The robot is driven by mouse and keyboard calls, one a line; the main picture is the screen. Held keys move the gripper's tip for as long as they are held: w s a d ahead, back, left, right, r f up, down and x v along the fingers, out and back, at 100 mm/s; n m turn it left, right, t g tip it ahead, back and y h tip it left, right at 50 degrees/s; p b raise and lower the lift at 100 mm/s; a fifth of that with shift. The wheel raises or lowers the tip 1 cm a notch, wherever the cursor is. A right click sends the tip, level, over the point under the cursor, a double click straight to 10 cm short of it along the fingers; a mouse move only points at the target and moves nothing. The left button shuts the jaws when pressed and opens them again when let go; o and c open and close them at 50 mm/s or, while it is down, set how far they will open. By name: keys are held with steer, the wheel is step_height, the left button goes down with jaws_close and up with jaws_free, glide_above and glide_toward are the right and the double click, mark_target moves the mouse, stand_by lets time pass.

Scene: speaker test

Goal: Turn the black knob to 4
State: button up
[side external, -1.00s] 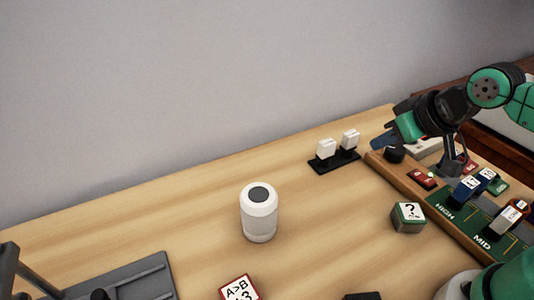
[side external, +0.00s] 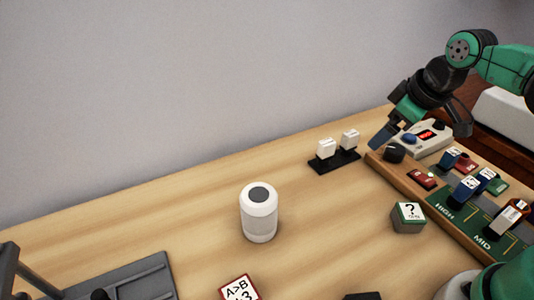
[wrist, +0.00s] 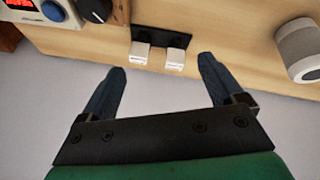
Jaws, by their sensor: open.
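The black knob (side external: 394,152) sits at the far end of the wooden board in the side external view. In the wrist view the black knob (wrist: 96,8) is at the top edge, partly cut off, and its markings are too small to read. My gripper (side external: 382,136) hangs close to the knob, just behind and left of it in the picture, apart from it as far as I can tell. In the wrist view my gripper (wrist: 162,66) has its two blue fingers spread wide with nothing between them; the knob is beyond the left finger.
A white device (side external: 432,137) with a red display and a blue knob (wrist: 53,11) stands beside the black knob. A black stand with two white blocks (side external: 335,164) is left of the board. A white speaker (side external: 258,212) and a question-mark cube (side external: 408,216) stand on the table.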

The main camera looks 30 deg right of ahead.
steer(key=w+d+f+n+g, duration=0.1)
steer(key=w+d+n+g, duration=0.1)
steer(key=d+n, duration=0.25)
steer(key=n+g, duration=0.3)
steer(key=n, duration=0.1)
glide_above(396, 148)
steer(key=f, duration=0.3)
steer(key=shift+a+f+y, duration=0.25)
steer(key=shift+f+y, duration=0.05)
steer(key=shift+f, duration=0.1)
steer(key=shift+d+f+n, duration=0.2)
steer(key=shift+f+n, duration=0.15)
steer(key=shift+f, duration=2.6)
steer(key=c, duration=1.3)
